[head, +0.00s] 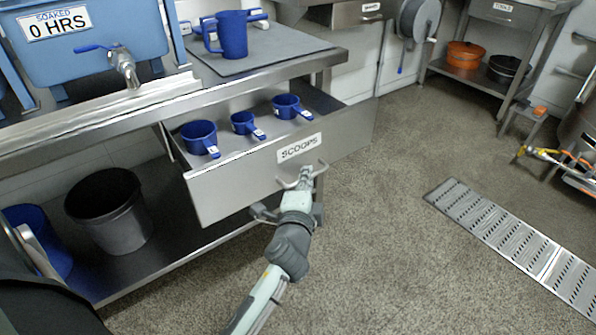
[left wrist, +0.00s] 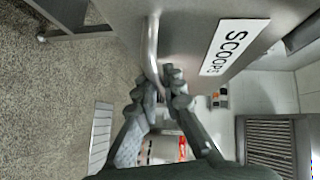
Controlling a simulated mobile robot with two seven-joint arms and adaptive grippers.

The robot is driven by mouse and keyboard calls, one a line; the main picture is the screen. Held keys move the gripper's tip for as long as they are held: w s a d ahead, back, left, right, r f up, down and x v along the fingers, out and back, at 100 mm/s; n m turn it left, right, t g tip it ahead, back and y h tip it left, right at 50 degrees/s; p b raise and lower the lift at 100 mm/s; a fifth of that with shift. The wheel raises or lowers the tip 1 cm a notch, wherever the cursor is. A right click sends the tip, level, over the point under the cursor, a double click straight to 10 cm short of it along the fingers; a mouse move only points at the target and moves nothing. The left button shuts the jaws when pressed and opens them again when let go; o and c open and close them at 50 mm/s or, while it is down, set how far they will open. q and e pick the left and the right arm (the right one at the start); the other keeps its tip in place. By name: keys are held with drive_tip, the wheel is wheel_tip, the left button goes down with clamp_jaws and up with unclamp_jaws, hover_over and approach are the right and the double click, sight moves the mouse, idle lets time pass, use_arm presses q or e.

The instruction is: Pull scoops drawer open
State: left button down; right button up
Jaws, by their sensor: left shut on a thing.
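The scoops drawer (head: 240,181) is a metal drawer under the bench, pulled out, with a white SCOOPS label (head: 299,148). Several blue scoops (head: 199,137) lie inside it. My left gripper (head: 299,184) is at the drawer front, shut on the bar handle (head: 288,183) below the label. In the left wrist view the fingers (left wrist: 166,84) close around the handle (left wrist: 152,45), next to the SCOOPS label (left wrist: 234,46). The fingers partly hide the handle. My right gripper is not in view.
A blue jug (head: 232,36) stands on the bench top above the drawer. A blue tank with a tap (head: 124,68) is at the left. A dark bucket (head: 112,212) stands on the lower shelf. The speckled floor right of the drawer is clear up to a metal drain grate (head: 500,232).

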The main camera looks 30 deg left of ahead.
use_arm(q)
drive_tip(key=shift+s+d, duration=0.15)
drive_tip(key=shift+d, duration=0.3)
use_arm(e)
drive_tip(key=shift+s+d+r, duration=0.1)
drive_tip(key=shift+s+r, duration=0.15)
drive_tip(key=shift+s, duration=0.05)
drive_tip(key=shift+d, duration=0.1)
use_arm(q)
drive_tip(key=c, duration=1.9)
unclamp_jaws()
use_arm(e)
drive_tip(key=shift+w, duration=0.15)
use_arm(q)
drive_tip(key=shift+r, duration=0.1)
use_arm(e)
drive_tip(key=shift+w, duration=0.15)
